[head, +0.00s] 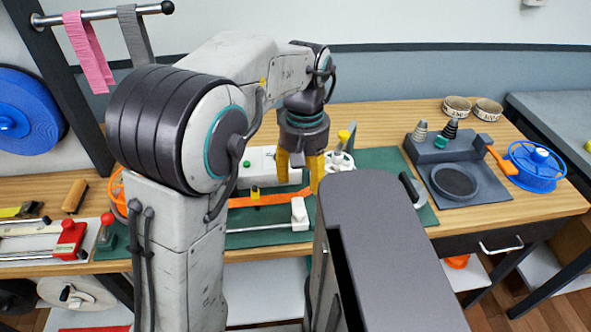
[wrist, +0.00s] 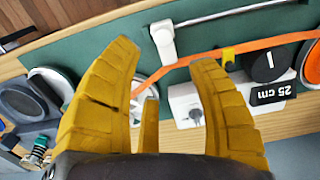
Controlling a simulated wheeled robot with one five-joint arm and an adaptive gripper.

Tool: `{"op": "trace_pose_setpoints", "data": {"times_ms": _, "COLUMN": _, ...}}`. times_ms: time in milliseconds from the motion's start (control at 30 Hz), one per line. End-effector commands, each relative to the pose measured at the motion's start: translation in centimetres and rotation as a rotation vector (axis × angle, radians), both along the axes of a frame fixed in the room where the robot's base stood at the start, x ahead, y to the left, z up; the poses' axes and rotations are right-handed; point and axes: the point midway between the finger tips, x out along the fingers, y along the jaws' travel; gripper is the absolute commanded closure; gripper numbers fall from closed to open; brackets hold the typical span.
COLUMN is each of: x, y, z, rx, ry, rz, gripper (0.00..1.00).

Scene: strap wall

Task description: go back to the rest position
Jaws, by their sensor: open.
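My gripper (head: 300,170) has yellow fingers and hangs over the green mat on the wooden workbench. My own arm hides part of the bench and mat in the head view.
A grey tray (head: 480,185) with cones and a blue spool (head: 535,165) stand at the right of the bench. A white slider (head: 299,213) sits on the mat's front. Pink strap (head: 88,52) hangs from a rail at left; a red-ended tool (head: 70,239) lies below.

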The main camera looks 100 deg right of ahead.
Motion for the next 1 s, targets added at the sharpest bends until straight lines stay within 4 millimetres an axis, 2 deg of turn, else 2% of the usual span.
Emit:
{"op": "trace_pose_setpoints", "data": {"times_ms": 500, "x": 0.0, "y": 0.0, "z": 0.0, "rx": 0.000, "ry": 0.000, "rz": -0.010, "gripper": 0.47}}
{"op": "trace_pose_setpoints", "data": {"times_ms": 767, "x": -0.7, "y": -1.1, "z": -0.1, "rx": -0.051, "ry": 0.025, "rz": -0.190, "gripper": 0.47}}
{"op": "trace_pose_setpoints", "data": {"times_ms": 1000, "x": 1.0, "y": 1.6, "z": -4.3, "rx": 0.002, "ry": -0.001, "rz": -0.388, "gripper": 0.47}}
